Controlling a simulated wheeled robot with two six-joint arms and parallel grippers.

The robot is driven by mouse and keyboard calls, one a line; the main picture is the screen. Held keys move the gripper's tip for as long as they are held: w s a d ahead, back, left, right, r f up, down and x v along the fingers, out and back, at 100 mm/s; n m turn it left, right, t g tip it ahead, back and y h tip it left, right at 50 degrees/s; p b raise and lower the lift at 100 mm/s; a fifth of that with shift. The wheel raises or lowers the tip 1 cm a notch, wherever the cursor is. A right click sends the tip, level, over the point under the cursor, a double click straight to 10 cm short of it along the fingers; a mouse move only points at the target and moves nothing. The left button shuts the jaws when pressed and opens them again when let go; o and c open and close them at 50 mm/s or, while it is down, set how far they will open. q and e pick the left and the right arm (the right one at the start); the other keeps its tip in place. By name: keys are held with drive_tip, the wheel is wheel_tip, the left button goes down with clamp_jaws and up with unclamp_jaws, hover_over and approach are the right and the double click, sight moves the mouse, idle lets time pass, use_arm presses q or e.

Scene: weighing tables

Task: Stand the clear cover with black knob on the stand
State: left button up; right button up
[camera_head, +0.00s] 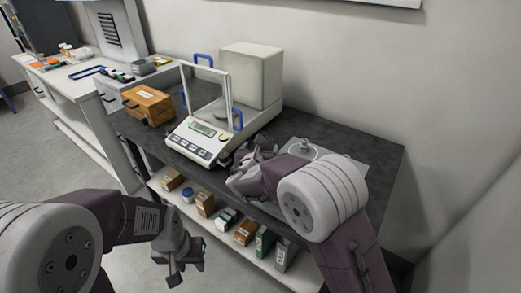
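My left gripper (188,268) hangs low in front of the dark table, over the floor, with its fingers apart and nothing between them. My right gripper (252,156) is over the table just right of the balance; the wrist partly hides its fingers, so I cannot tell whether it is open or shut. A round, clear-looking piece with a small knob (304,146) sits on a pale flat plate (345,164) behind my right arm. It may be the clear cover, but the knob's colour is unclear. I cannot make out the stand with certainty.
A balance (199,146) with a clear, blue-handled draft shield stands on the dark table (375,151), before a pale box (250,75). A wooden box (148,104) stands at left. The shelf below (225,235) holds several small boxes. The table's right end is clear.

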drive_tip(key=shift+f, duration=0.2)
drive_tip(key=o, duration=1.4)
drive_tip(key=shift+r, duration=0.1)
drive_tip(key=shift+r, duration=0.15)
drive_tip(key=shift+s+r, duration=0.15)
drive_tip(key=shift+s, duration=0.1)
drive_tip(key=v, duration=1.1)
drive_tip(key=shift+s+p, duration=0.25)
drive_tip(key=shift+p, duration=0.15)
drive_tip(key=shift+r, duration=0.1)
